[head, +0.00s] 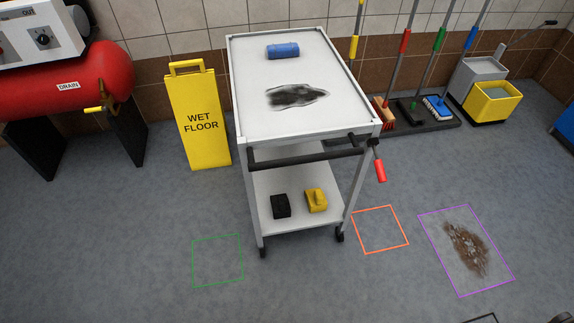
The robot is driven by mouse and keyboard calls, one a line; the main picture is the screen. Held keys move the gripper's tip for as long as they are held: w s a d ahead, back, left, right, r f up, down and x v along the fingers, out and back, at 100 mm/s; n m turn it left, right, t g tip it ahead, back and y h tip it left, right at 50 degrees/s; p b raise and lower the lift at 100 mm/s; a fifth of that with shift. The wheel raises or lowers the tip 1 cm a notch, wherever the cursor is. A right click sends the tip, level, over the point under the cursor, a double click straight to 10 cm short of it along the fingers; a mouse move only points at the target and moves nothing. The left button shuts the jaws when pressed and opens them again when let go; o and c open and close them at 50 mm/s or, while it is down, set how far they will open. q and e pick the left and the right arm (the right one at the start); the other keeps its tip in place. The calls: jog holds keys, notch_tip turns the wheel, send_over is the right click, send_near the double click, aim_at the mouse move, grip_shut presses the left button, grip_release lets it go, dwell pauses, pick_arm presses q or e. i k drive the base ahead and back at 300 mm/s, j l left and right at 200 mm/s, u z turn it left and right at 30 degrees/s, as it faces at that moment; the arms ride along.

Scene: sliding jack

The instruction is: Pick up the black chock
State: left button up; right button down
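The black chock (281,206) is a small dark block on the lower shelf of the white cart (262,120), toward the shelf's left front. A yellow block (316,200) with a raised top stands just to its right, with a small gap between them. The chock appears to rest flat on the shelf. Neither my left nor my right gripper shows in the head view.
The cart's dark handle bar (305,157) spans above the lower shelf, with a red-handled lever (379,170) at right. A yellow wet floor sign (199,115) stands left. Green (218,284) and orange (393,251) floor outlines flank the cart. The front floor is mostly clear.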

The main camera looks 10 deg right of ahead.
aim_at(281, 203)
jog(key=i+j+z, duration=0.1)
jog(key=z, duration=0.35)
jog(key=j+z, duration=0.2)
jog(key=z, duration=0.25)
jog(key=i+j+z, duration=0.15)
jog(key=j+z, duration=0.3)
jog(key=j, duration=0.8)
jog(key=j+z, duration=0.4)
jog(key=j, duration=0.85)
